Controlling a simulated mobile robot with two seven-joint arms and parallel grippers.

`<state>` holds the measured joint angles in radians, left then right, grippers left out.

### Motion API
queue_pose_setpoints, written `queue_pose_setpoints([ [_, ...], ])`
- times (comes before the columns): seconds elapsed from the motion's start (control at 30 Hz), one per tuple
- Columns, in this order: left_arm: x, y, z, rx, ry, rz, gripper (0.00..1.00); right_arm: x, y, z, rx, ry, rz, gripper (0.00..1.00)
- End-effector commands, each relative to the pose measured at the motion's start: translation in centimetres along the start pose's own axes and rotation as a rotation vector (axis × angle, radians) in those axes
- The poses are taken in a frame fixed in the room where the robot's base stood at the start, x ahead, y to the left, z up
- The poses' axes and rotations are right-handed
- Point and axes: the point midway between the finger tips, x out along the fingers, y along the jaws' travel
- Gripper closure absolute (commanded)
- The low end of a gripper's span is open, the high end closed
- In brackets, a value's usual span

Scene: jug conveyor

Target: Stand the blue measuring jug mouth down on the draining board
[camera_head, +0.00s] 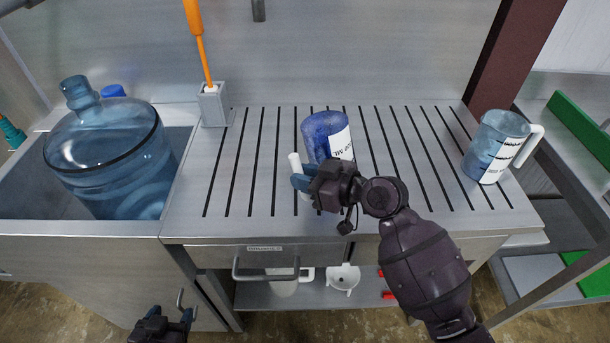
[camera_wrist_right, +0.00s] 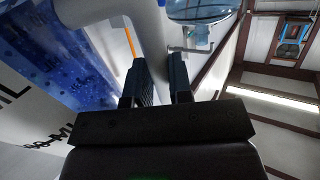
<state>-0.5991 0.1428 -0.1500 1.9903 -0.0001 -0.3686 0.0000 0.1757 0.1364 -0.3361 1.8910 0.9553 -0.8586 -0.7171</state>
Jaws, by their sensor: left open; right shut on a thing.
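The blue measuring jug (camera_head: 322,128), deep blue with a white label, is over the middle of the slotted draining board (camera_head: 240,185). Its closed-looking top faces up; I cannot tell for certain whether the mouth is down or whether it touches the board. My right gripper (camera_head: 302,180) is shut on its white handle (camera_head: 294,162). In the right wrist view the jug (camera_wrist_right: 60,55) fills the left side, and the pale handle (camera_wrist_right: 148,40) passes between the fingers (camera_wrist_right: 160,85). My left gripper (camera_head: 172,322) is open and empty, low in front of the sink unit.
A paler blue jug (camera_head: 485,145) with a white handle stands at the board's right. A large water bottle (camera_head: 110,150) sits in the sink at left. A grey holder (camera_head: 214,104) with an orange-handled brush stands at the back left. White items (camera_head: 343,277) are on the shelf below.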

Motion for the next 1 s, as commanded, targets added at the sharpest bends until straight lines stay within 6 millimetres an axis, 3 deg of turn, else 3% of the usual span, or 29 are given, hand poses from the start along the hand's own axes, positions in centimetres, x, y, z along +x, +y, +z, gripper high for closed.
queue_pose_setpoints([
  [0.1, 0.0, 0.0, 0.0, 0.000, 0.000, 0.000, 0.37, 0.0, 0.0, 0.0, -0.001, 0.000, 0.000, 1.00],
  [0.13, 0.0, 0.0, 0.0, 0.000, 0.001, 0.000, 0.37, 0.0, 0.0, 0.0, -0.001, 0.000, 0.000, 0.77],
  [0.3, 0.0, 0.0, 0.0, 0.000, 0.000, 0.000, 0.37, 0.0, 0.0, 0.0, 0.000, 0.000, 0.000, 0.51],
  [0.67, -0.1, 0.0, 0.1, 0.000, -0.002, 0.000, 0.37, -0.4, 0.1, 0.0, 0.000, -0.001, 0.001, 0.50],
  [1.0, 0.0, 0.0, 0.6, -0.001, -0.007, 0.000, 0.37, -5.6, 0.1, 0.1, -0.003, -0.003, 0.002, 0.50],
])
